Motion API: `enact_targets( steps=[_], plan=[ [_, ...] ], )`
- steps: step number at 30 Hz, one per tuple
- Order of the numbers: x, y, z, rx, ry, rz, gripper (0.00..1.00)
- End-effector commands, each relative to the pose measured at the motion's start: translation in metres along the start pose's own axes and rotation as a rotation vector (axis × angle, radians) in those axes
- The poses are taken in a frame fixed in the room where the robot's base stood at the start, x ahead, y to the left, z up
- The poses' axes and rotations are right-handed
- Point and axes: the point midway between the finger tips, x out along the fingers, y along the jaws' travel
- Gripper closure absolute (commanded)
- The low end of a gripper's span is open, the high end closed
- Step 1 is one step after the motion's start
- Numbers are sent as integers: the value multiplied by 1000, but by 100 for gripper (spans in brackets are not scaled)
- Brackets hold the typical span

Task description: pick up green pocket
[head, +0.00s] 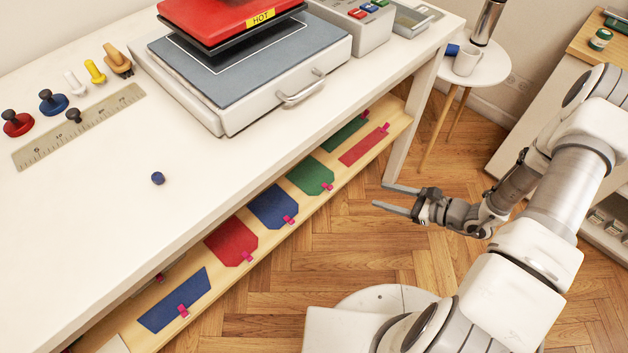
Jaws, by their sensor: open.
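A green pocket (311,175) with cut corners lies on the low wooden shelf under the white table. A pink tab sits on its lower right edge. Another green piece (345,133) lies farther right on the same shelf, partly hidden by the table edge. A blue pocket (272,206) and a red pocket (231,241) lie to its left. My gripper (386,197) is open and empty, over the floor to the right of the shelf. Its fingers point left toward the shelf, with a clear gap between them and the green pocket.
The white table (110,215) overhangs the shelf (305,208), and its leg (411,125) stands behind my gripper. A heat press (250,75) is on the table. A small round table (482,68) with a mug (467,60) stands at the back. The floor (340,250) before the shelf is clear.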

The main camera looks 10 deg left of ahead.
Motion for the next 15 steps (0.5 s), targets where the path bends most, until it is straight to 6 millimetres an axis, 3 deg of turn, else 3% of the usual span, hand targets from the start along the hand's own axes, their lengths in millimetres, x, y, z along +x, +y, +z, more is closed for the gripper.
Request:
enact_targets(
  steps=[1,6,11,15],
  plan=[
    [6,5,-21,54,-3,-31,45],
    [15,14,-59,165,-1,-110,45],
    [22,17,-73,204,0,-138,45],
    [44,16,-74,207,-2,-137,45]
  ],
)
